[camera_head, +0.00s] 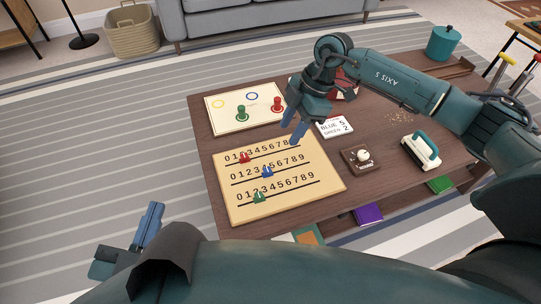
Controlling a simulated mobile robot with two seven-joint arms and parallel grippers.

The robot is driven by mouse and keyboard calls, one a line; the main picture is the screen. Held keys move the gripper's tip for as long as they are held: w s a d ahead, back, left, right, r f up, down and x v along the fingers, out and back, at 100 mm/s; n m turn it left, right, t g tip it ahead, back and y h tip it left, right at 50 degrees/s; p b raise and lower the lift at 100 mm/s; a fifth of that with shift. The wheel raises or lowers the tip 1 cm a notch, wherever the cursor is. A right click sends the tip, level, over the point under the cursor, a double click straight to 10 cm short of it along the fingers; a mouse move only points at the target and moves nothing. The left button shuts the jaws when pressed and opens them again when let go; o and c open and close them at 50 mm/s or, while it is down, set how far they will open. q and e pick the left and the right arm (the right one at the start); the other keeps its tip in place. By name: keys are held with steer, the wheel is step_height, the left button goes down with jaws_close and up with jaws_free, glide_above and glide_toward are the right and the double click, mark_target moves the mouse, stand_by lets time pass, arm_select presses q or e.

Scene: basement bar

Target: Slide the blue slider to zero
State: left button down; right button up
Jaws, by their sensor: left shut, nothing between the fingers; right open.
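A tan board (318,189) with three rows of digits from 0 to 9 lies on the low wooden table. The blue slider (267,172) stands in the middle row, around the middle of its track. A red slider (245,157) is in the upper row and a green slider (259,197) in the lower row. My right gripper (292,131) is open and empty, pointing down over the board's far right edge, to the upper right of the blue slider and apart from it. My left gripper (152,218) is shut and empty, off the table at the lower left.
A white card (335,127) reading "BLUE 5" and a second line, a brown box with a white knob (362,156) and a teal-handled brush (421,152) lie right of the board. A peg board (218,120) lies behind it. The table's left edge (213,177) is close to the board.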

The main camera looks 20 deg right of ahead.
mark_target(268, 169)
steer(key=b+x, duration=0.4)
steer(key=x, duration=0.7)
steer(key=shift+s+a, duration=0.1)
steer(key=shift+a, duration=0.05)
steer(key=shift+a+f, duration=0.3)
steer(key=shift+f, duration=0.35)
arm_select(q)
steer(key=shift+w+d+r+n+t+h, duration=0.1)
steer(key=shift+d+r+n+t+h, duration=0.2)
steer(key=shift+d+t+h, duration=0.25)
arm_select(e)
steer(key=shift+f, duration=0.1)
steer(key=c, duration=0.9)
arm_select(q)
steer(key=shift+a+f, duration=0.15)
steer(key=shift+f, duration=0.2)
arm_select(e)
jaws_close()
arm_select(q)
steer(key=shift+g, duration=0.25)
